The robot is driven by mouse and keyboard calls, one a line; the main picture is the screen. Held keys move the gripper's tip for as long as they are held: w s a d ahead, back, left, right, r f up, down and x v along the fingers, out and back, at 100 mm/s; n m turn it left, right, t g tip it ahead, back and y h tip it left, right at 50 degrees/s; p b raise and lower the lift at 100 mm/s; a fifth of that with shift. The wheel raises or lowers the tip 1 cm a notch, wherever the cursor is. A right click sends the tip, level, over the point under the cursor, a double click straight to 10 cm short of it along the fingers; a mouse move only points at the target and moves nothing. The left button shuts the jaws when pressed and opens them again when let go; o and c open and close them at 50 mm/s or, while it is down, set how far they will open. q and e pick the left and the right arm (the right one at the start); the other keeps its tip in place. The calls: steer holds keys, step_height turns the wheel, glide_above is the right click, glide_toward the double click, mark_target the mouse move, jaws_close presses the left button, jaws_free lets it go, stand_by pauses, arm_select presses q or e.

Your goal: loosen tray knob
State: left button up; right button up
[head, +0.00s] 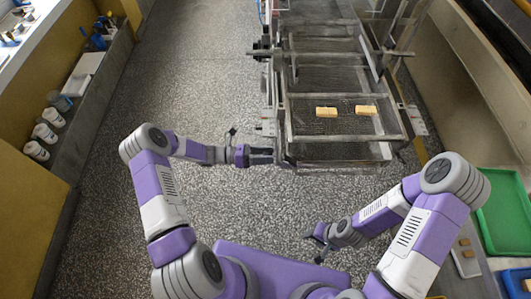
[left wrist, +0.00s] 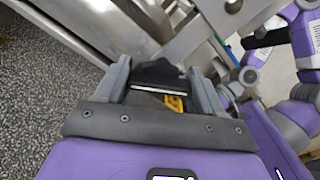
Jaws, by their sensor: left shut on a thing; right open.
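A metal enrober frame (head: 345,135) with a wire mesh bed stands ahead of me. My left gripper (head: 276,160) reaches the near left side of this frame, low by its edge. In the left wrist view its two grey fingers (left wrist: 160,78) are shut on a black knob (left wrist: 157,71) beside the metal frame. The fingers hide the knob's sides, and I cannot tell how far it is turned. In the head view the knob is too small to make out. My right gripper (head: 318,246) is open and empty above the floor, apart from the machine.
Two pale yellow bars (head: 326,112) lie on the mesh. A green tray (head: 504,213) and a blue tray (head: 517,283) are at the right. White containers (head: 37,150) stand on the left ledge. The speckled floor (head: 190,85) is clear.

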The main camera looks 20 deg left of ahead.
arm_select(q)
steer(key=n+p, duration=0.1)
steer(key=n, duration=0.4)
steer(key=shift+w+r+n, duration=0.1)
steer(key=shift+n, duration=0.2)
steer(key=n, duration=0.5)
steer(key=shift+n, duration=0.3)
steer(key=shift+w+a, duration=0.1)
steer(key=o, duration=1)
steer(key=shift+o, duration=0.2)
steer(key=v, duration=0.7)
steer(key=shift+a+p, duration=0.25)
steer(key=shift+p, duration=0.1)
